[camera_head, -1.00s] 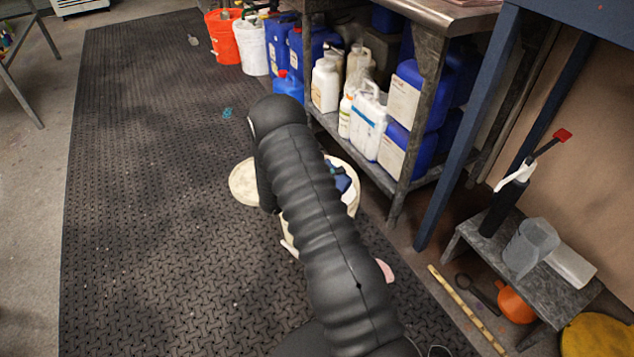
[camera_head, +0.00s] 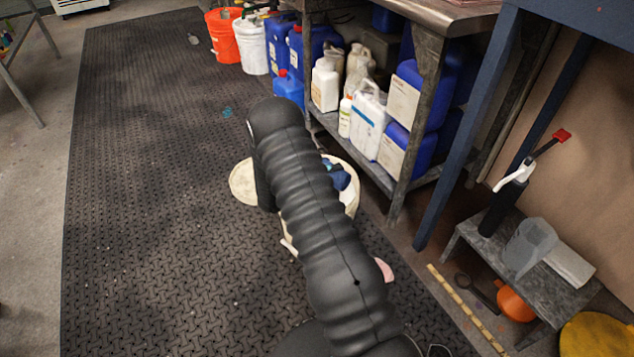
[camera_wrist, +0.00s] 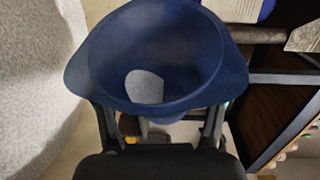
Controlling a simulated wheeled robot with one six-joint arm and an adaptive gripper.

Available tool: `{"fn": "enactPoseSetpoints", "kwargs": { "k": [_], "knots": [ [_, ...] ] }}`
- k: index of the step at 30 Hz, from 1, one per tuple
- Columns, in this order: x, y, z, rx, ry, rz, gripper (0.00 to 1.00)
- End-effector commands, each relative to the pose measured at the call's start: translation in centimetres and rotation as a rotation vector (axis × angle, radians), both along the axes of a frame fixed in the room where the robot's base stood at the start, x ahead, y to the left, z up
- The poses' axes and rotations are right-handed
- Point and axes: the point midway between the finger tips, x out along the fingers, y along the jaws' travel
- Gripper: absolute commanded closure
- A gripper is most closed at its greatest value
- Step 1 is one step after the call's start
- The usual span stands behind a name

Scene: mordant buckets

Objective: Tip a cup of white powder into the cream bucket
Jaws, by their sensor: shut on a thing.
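The cream bucket (camera_head: 352,197) stands on the dark mat, mostly hidden behind my arm in the head view. A dark blue cup (camera_wrist: 80,75) fills the middle of the wrist view, its wide mouth facing the camera. A pale patch of what looks like white powder (camera_wrist: 145,87) lies deep inside it. My gripper (camera_wrist: 160,120) is shut on the cup, with a finger on each side. Part of the blue cup (camera_head: 340,180) shows over the bucket's mouth in the head view. A large pale speckled surface fills the left of the wrist view; I cannot tell what it is.
A round cream lid (camera_head: 242,183) lies left of the bucket. A metal shelf (camera_head: 375,178) with jugs and blue canisters stands close behind and right. A low stool (camera_head: 548,290) holds a grey jug (camera_head: 530,247). The mat (camera_head: 140,200) is clear on the left.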

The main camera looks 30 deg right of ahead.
Motion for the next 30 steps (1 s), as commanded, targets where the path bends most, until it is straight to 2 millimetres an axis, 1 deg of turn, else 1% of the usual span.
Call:
{"fn": "enactPoseSetpoints", "kwargs": {
  "k": [30],
  "knots": [
    [0.51,0.3,0.71,-0.066,0.121,0.001,0.65]
  ]
}}
